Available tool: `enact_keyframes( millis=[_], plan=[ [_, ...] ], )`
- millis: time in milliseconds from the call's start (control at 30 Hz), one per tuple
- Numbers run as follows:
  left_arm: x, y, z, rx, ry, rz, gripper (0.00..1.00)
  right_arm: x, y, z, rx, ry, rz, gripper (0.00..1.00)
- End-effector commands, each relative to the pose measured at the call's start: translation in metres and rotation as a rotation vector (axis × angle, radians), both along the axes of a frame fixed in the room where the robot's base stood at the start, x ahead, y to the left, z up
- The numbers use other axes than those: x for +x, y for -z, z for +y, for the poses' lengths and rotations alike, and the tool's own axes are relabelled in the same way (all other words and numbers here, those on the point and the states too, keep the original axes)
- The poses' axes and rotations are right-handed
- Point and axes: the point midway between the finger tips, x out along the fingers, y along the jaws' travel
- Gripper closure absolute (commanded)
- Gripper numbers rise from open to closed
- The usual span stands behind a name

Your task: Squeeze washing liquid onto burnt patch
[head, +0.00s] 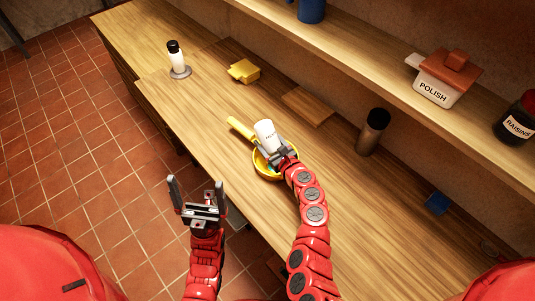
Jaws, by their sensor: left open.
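A yellow pan (258,165) with a yellow handle (239,127) sits on the wooden counter. A white bottle (267,134) with small dark lettering is over the pan, tilted. My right gripper (279,154) is at the bottle's lower end and appears shut on it, though its fingers are partly hidden. The burnt patch cannot be made out; bottle, gripper and arm cover much of the pan's inside. My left gripper (198,199) is open and empty, in front of the counter's near edge, left of and nearer than the pan.
A white black-capped bottle (176,57) stands on a grey disc at the far left. A yellow block (243,71), wooden board (307,105), dark canister (372,132) and blue item (437,203) are on the counter. The shelf (350,40) above holds a polish jar (437,88) and raisins jar (517,128).

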Motion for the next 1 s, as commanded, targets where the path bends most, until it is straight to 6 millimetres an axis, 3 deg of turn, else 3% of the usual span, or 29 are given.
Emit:
enact_keyframes(
  millis=[333,700,1000],
  plan=[
    [0.000,-0.008,0.000,0.000,0.000,0.000,0.00,0.000,-0.008,0.000,0.001,0.001,0.000,0.54],
    [0.000,-0.063,0.000,0.000,0.000,0.000,0.00,0.000,-0.063,0.000,0.002,-0.001,0.000,0.54],
    [0.000,-0.060,0.000,0.000,0.000,0.000,0.00,0.000,-0.060,0.000,0.001,-0.001,-0.001,0.54]
  ],
)
